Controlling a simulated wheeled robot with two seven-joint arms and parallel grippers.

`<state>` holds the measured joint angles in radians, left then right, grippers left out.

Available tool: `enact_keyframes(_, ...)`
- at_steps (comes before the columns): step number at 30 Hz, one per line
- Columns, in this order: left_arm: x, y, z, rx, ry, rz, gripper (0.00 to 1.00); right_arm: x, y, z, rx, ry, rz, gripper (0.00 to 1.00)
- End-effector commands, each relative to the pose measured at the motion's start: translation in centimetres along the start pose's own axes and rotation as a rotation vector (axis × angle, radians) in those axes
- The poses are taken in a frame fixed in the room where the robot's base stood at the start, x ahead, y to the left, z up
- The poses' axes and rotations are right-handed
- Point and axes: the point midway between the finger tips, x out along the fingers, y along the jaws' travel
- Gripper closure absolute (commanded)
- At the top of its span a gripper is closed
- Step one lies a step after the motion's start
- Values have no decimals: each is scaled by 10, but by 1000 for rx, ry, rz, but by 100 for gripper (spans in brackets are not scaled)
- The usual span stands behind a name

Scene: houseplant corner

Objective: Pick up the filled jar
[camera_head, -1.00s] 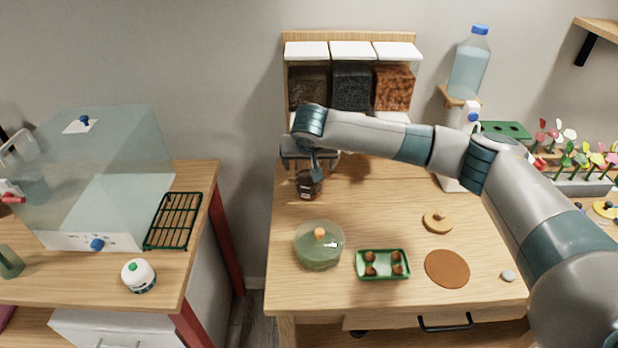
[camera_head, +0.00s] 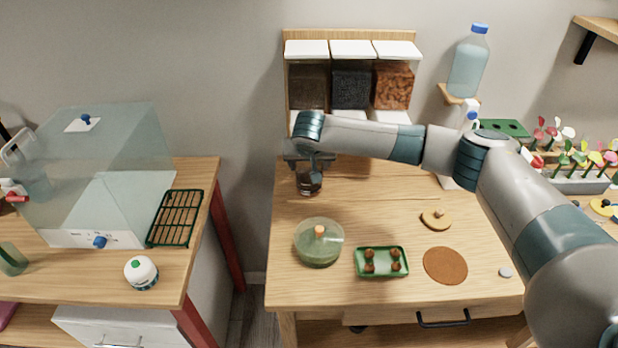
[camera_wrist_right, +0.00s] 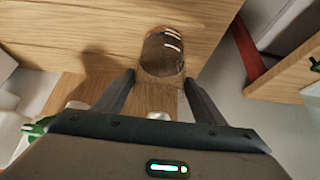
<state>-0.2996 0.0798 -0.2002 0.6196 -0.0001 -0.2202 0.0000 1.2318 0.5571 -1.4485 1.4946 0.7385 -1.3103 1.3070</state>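The jar (camera_head: 309,183) is small, clear and dark inside, and stands at the back left of the right-hand table. Part of its top is hidden under my right gripper (camera_head: 311,168) in the head view. In the right wrist view the jar (camera_wrist_right: 163,52) appears just beyond and between the spread fingertips of my right gripper (camera_wrist_right: 159,80). The fingers are open, and a gap shows between each finger and the glass. My left gripper is in neither view.
Behind stands a dispenser rack (camera_head: 350,85) with several filled bins. In front are a lidded green bowl (camera_head: 318,250), a green tray (camera_head: 382,275) with brown balls, a brown disc (camera_head: 446,265) and a wooden lid (camera_head: 434,222). A glass case (camera_head: 105,165) stands on the left table.

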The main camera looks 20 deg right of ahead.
Motion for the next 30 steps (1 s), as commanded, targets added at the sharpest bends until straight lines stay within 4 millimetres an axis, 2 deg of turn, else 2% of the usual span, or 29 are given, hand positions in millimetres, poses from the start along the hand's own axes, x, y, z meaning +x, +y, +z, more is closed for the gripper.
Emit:
enact_keyframes(1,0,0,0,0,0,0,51,0,0,0,0,0,0,74)
enact_keyframes(3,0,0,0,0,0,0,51,-1,0,-1,0,2,-1,88)
enact_keyframes(14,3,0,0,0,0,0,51,-2,0,-2,1,2,0,88)
enact_keyframes(20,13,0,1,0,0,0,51,-9,0,-7,2,3,-1,88)
enact_keyframes(26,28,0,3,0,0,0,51,-12,-36,1,0,2,-5,88)
enact_keyframes(30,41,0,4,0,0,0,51,-15,-69,9,-1,1,-5,88)
